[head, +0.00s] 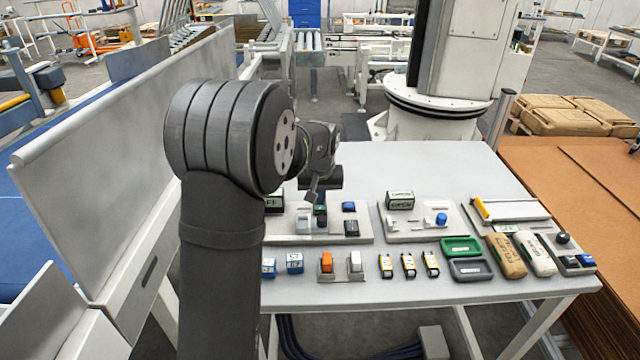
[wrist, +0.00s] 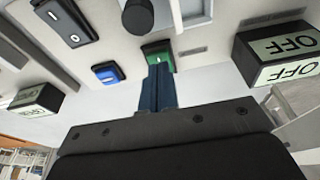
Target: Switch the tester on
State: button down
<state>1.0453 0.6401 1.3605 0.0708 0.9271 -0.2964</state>
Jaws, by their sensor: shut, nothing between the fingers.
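The panel (head: 335,238) below my gripper (head: 313,195) carries a green button (head: 320,209), a blue button (head: 348,206), a black rocker switch (head: 351,228) and a display (head: 273,204) partly hidden by my arm. In the wrist view the display (wrist: 275,48) reads OFF, and the rocker (wrist: 66,20) is marked I and 0. My gripper (wrist: 158,72) is shut and empty, its tips at the near edge of the green button (wrist: 157,52). I cannot tell whether they touch it. The blue button (wrist: 107,73) and a black knob (wrist: 138,18) are close by.
A second panel (head: 425,232) with a display (head: 400,200) and blue knob (head: 441,219) stands to the right. Orange and white switches, small yellow-black items, green (head: 461,247) and grey trays, and two bags line the front. The table's back is clear.

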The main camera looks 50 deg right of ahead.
jog(key=shift+f, duration=0.5)
jog(key=shift+s+a, duration=0.1)
jog(key=shift+s+a+f, duration=0.1)
jog(key=shift+f, duration=0.35)
jog(key=shift+w+d+r, duration=0.4)
jog(key=shift+w+d, duration=0.1)
